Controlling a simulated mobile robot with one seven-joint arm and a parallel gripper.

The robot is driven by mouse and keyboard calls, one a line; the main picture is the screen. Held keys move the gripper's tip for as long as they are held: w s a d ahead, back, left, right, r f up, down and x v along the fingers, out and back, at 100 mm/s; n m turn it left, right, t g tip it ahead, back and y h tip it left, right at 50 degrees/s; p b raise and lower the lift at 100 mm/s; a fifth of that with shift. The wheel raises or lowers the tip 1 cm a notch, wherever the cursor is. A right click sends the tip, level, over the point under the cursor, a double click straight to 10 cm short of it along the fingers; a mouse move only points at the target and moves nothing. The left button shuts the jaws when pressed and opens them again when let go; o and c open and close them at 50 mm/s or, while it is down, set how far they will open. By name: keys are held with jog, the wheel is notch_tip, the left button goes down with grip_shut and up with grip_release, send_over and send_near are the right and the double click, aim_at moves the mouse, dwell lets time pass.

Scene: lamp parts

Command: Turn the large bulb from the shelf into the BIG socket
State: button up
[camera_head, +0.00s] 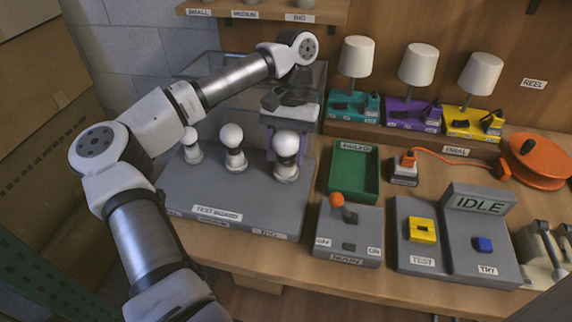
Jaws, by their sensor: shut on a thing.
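My gripper (286,155) points down over the right end of the grey test board (215,212). It is shut on the large white bulb (286,141), whose globe shows between the purple-grey fingers. The bulb is upright over the BIG socket (286,173), near the BIG label on the board's front edge. A dark part shows between globe and socket; I cannot tell how deep the bulb sits. A small bulb (190,136) and a medium bulb (232,136) stand upright in the other two sockets to the left.
The shelf (265,14) with SMALL, MEDIUM and BIG labels is above, its top mostly cut off. A clear case stands behind the board. A green tray (354,196), a lever box (348,243) and an IDLE console (478,203) lie right. Three lamps and an orange reel stand behind.

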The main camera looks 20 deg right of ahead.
jog(key=shift+r+m, duration=0.1)
jog(key=shift+m, duration=0.3)
jog(key=o, duration=0.4)
jog(key=shift+m+t, duration=0.3)
jog(key=shift+m, duration=0.1)
jog(key=o, duration=0.5)
